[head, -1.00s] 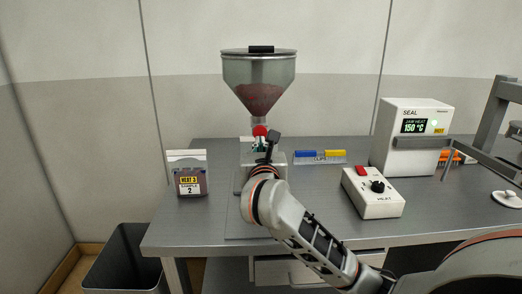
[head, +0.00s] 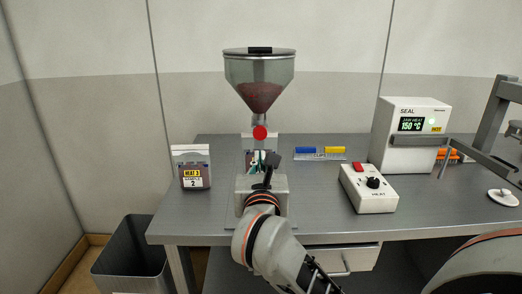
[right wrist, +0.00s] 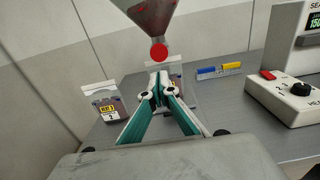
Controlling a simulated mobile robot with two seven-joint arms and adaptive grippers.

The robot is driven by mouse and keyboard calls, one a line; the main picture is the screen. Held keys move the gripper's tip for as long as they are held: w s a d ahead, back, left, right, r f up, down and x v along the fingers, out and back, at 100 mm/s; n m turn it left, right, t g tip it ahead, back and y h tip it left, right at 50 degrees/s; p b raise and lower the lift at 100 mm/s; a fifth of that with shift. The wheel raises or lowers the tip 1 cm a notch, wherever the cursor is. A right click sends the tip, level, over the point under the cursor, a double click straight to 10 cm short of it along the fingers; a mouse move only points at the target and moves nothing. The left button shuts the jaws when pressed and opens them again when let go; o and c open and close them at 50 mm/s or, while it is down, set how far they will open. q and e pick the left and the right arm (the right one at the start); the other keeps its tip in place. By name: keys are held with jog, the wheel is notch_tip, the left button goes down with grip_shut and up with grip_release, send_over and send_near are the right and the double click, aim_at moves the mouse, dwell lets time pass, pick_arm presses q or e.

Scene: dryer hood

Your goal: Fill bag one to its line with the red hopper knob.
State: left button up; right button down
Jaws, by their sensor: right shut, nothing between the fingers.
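The hopper (head: 259,72) stands at the back of the bench, a clear funnel with dark red material in its lower part. Its round red knob (head: 260,132) is on the spout and shows in full; it also shows in the right wrist view (right wrist: 159,52). My right gripper (head: 262,160) is shut and empty, in front of and below the knob, apart from it. In the right wrist view its fingertips (right wrist: 157,84) meet below the knob. A bag (head: 248,158) stands under the spout, mostly hidden by my gripper; its fill level and line cannot be read. My left gripper is out of view.
A filled bag labelled "HEAT 3 SAMPLE 2" (head: 191,169) stands at left. Blue and yellow clips (head: 320,154) lie right of the hopper. The heat control box (head: 368,189) and sealer (head: 410,130) stand farther right. A dark bin (head: 133,260) is on the floor at left.

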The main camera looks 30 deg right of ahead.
jog(key=shift+v, duration=1.1)
dwell(0.4)
